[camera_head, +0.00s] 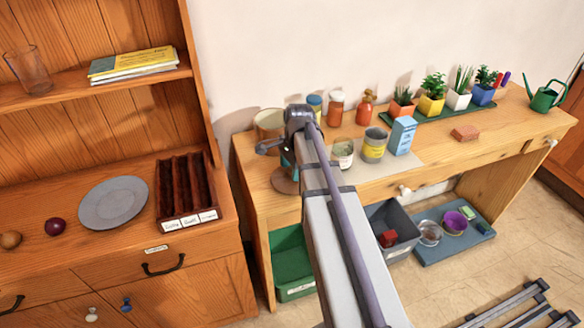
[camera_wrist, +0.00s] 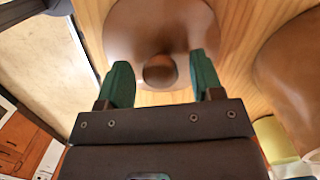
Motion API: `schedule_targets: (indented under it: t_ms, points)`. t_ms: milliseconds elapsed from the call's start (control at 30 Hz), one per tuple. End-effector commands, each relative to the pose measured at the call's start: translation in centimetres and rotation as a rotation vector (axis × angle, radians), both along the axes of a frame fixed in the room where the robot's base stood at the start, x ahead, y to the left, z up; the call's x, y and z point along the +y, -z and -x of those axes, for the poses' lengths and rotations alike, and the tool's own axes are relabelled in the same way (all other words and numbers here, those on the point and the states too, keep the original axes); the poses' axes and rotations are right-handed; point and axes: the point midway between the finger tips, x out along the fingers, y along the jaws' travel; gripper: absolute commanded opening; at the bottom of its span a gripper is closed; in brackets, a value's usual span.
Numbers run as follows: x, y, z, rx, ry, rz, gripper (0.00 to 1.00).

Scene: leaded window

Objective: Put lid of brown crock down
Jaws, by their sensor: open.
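The brown lid (camera_wrist: 160,30) lies with its round knob (camera_wrist: 160,71) up on the wooden bench top in the wrist view. It also shows in the camera_head view (camera_head: 284,183), partly behind my arm. My gripper (camera_wrist: 160,82) is open, with one green finger on each side of the knob and visible gaps between. The brown crock (camera_wrist: 292,70) stands beside the lid at the right of the wrist view. In the camera_head view, a tan-brown crock (camera_head: 266,120) stands behind my wrist, partly hidden.
Tins (camera_head: 374,145), a blue carton (camera_head: 401,136) and orange jars (camera_head: 336,107) stand to the right on the bench (camera_head: 470,148). Potted plants (camera_head: 432,100) line the back. A green bin (camera_head: 290,262) and a grey bin (camera_head: 394,226) sit below. A dresser (camera_head: 190,280) is at left.

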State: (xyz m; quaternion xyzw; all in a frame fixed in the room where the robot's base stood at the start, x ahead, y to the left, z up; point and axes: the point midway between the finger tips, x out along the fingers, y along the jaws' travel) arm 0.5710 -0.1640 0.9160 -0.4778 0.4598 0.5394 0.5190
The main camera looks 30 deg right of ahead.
Motion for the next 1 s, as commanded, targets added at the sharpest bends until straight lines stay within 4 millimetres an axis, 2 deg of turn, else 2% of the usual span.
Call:
schedule_targets:
  t_ms: [33, 400, 533, 700, 767, 833, 900, 1000]
  points:
    - [-0.1, -1.3, 0.0, 0.000, 0.000, 0.000, 0.60]
    - [-1.1, -10.4, -0.1, 0.000, 0.000, 0.000, 0.60]
    - [-1.4, -11.9, -0.1, 0.000, 0.000, 0.000, 0.60]
    - [-1.2, -11.8, 0.1, -0.001, -0.014, 0.001, 0.60]
    - [0.3, -11.7, 0.8, -0.008, -0.099, 0.007, 0.60]
    - [3.7, -11.6, 2.5, -0.027, -0.325, 0.023, 0.60]
    - [8.0, -11.6, 5.1, -0.051, -0.648, 0.045, 0.60]
    - [13.1, -11.6, 8.8, -0.079, -1.113, 0.073, 0.60]
